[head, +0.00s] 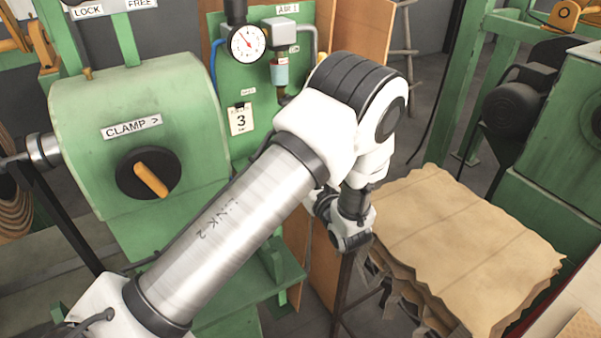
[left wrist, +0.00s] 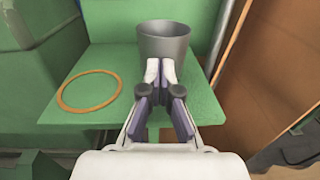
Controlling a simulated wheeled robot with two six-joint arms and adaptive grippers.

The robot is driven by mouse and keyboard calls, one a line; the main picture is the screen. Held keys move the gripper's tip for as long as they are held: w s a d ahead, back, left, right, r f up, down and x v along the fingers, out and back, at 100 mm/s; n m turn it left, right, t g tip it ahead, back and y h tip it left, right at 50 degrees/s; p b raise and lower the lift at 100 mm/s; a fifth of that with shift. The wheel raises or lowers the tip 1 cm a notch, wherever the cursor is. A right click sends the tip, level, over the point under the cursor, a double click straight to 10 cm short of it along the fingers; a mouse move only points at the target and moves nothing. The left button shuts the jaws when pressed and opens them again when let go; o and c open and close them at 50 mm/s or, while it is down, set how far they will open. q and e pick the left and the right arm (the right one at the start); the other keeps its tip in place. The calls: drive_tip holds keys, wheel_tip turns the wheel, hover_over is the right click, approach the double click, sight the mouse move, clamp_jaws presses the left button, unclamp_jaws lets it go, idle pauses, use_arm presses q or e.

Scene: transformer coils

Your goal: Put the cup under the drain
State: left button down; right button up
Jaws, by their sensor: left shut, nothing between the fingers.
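A grey round cup (left wrist: 165,42) stands upright on a green shelf (left wrist: 205,108) in the left wrist view. My left gripper (left wrist: 160,64) is shut and empty, with its fingertips just in front of the cup; I cannot tell whether they touch it. In the head view my left arm spans the middle and hides the cup and the fingers. A fitting with a teal bowl (head: 280,74) hangs on the green panel beside a pressure gauge (head: 247,43). A dark outlet (head: 285,96) shows under the bowl, partly covered by my arm. My right gripper is out of view.
A tan ring (left wrist: 88,91) lies on the shelf left of the cup. A green housing with a black clamp knob (head: 148,173) stands at the left. A brown board (left wrist: 261,85) rises right of the shelf. A stack of brown sheets (head: 465,240) lies at the right.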

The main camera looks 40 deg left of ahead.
use_arm(q)
drive_tip(key=shift+w+a+f, duration=0.15)
drive_tip(key=shift+a, duration=0.1)
drive_tip(key=shift+b+x, duration=0.8)
drive_tip(key=shift+x, duration=0.25)
drive_tip(key=shift+a, duration=0.2)
drive_tip(key=shift+d, duration=0.15)
